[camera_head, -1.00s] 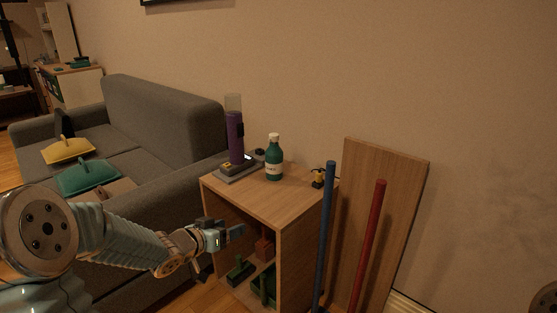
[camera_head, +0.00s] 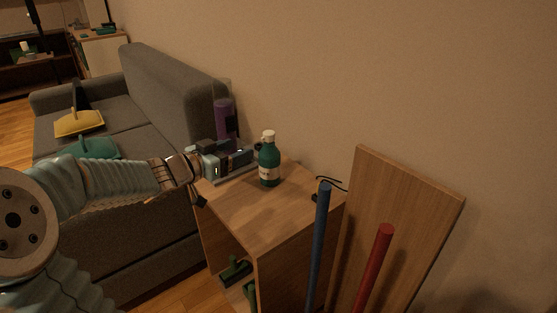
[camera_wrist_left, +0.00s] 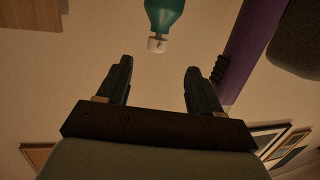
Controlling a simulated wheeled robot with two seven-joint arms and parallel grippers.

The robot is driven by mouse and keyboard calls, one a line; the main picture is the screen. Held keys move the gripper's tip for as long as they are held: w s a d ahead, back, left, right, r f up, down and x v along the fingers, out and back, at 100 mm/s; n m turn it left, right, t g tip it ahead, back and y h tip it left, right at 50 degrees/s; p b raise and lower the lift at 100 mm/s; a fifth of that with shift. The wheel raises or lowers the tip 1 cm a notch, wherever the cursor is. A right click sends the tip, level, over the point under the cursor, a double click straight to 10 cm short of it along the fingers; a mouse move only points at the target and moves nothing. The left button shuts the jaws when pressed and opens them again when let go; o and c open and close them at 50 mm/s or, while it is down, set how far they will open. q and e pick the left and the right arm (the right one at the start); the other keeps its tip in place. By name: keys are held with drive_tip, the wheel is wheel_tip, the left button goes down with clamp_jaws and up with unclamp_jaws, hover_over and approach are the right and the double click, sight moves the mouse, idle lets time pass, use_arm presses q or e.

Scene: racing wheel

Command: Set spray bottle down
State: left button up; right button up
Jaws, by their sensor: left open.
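A green bottle (camera_head: 269,163) with a white cap and a pale label stands upright on the wooden cabinet top (camera_head: 270,212). It also shows upside down at the top of the left wrist view (camera_wrist_left: 164,16). My left gripper (camera_head: 245,158) is open and empty just left of the bottle, above the cabinet's left edge. In the left wrist view its fingers (camera_wrist_left: 158,70) are spread, with the bottle beyond the tips and apart from them. No separate spray bottle is recognisable. My right gripper is out of view.
A purple cylinder (camera_head: 224,118) stands behind my left gripper. A black wiry item (camera_head: 327,187) lies at the cabinet's right. A blue pole (camera_head: 318,240), a red pole (camera_head: 375,265) and a wooden board (camera_head: 410,210) stand to the right. The cabinet top's front is clear.

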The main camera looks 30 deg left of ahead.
sight(265, 140)
use_arm(q)
drive_tip(key=x, duration=1.2)
drive_tip(key=shift+w+d+f+b, duration=0.1)
drive_tip(key=shift+w+d+b, duration=0.2)
drive_tip(key=shift+b, duration=0.1)
clamp_jaws()
